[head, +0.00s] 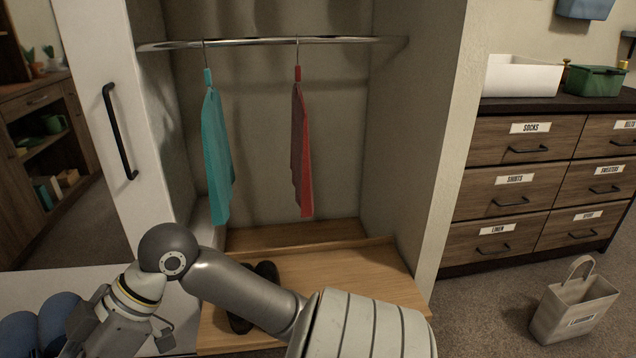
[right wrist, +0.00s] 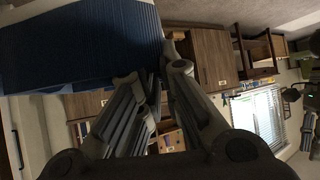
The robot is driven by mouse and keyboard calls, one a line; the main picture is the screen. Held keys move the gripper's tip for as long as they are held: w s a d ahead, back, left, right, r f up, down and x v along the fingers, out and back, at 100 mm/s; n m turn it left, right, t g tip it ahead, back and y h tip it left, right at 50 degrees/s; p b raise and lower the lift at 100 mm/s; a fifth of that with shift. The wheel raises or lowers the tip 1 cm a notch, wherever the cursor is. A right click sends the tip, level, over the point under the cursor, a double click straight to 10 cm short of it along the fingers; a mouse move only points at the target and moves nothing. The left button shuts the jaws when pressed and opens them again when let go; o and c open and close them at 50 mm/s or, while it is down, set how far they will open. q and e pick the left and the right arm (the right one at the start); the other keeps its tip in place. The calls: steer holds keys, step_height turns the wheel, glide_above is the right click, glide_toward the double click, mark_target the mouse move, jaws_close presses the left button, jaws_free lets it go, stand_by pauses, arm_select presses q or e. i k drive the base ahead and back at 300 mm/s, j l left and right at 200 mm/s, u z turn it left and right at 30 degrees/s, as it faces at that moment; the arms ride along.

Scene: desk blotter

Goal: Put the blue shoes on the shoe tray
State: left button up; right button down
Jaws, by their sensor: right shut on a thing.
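The blue shoes (head: 58,318) show as two rounded blue shapes at the lower left of the head view, cut off by the frame edge. My right gripper (right wrist: 163,70) is shut on a blue shoe (right wrist: 85,40), which fills the upper left of the right wrist view with its ribbed blue side and pale edge. In the head view my right arm reaches across to the left, beside the blue shoes; its fingertips are hard to make out there. The wooden shoe tray (head: 335,268) lies at the wardrobe bottom, partly hidden by my arm. My left gripper is not in view.
Dark shoes (head: 266,272) sit on the tray, partly behind my arm. A teal garment (head: 216,155) and a red garment (head: 302,155) hang from the rail (head: 260,42) above. A white door (head: 100,60) stands open at left. A bag (head: 574,305) stands on the floor at right.

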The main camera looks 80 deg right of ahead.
mark_target(355, 281)
steer(key=z, duration=1.3)
steer(key=i+l+z, duration=0.15)
steer(key=l, duration=0.15)
steer(key=l+z, duration=0.15)
steer(key=l, duration=0.15)
steer(key=i+l+z, duration=0.15)
steer(key=k+l, duration=0.05)
steer(key=l, duration=0.05)
